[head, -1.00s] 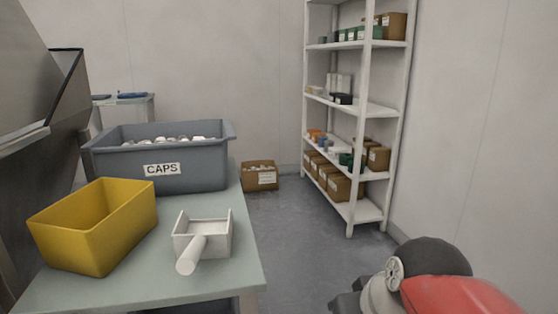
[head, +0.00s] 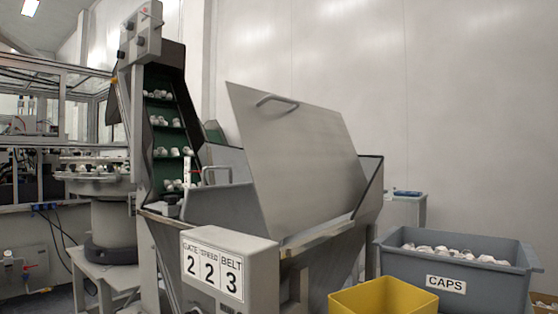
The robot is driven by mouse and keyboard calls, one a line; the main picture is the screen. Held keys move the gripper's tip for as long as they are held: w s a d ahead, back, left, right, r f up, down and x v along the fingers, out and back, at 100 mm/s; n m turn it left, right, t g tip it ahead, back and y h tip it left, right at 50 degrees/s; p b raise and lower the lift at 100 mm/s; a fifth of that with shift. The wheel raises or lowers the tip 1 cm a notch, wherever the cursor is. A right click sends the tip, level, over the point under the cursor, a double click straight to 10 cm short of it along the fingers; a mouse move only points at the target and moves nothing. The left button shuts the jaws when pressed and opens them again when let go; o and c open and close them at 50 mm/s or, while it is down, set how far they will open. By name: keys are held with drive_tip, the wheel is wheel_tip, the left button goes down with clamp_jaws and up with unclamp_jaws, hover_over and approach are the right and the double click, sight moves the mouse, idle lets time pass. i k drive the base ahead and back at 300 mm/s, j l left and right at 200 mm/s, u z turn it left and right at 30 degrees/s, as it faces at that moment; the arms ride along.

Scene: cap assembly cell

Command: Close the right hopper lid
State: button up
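The right hopper lid (head: 298,150) is a large flat grey metal panel with a bar handle (head: 277,101) near its upper left edge. It stands raised and tilted above the grey hopper (head: 312,240), so the lid is open. Its lower edge reaches down near the hopper's front rim. To its left, a second, smaller handle (head: 212,169) shows on the left part of the hopper; how that part's lid lies is hard to tell. The lid hides most of the hopper's inside. My gripper is not in the current view.
A control box (head: 229,267) with number cards 2, 2, 3 stands in front of the hopper. A green belt conveyor (head: 167,130) carrying caps rises at left. A yellow bin (head: 383,297) and a grey CAPS bin (head: 455,262) stand at lower right.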

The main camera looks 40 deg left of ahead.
sight(306, 169)
drive_tip(key=u, duration=1.45)
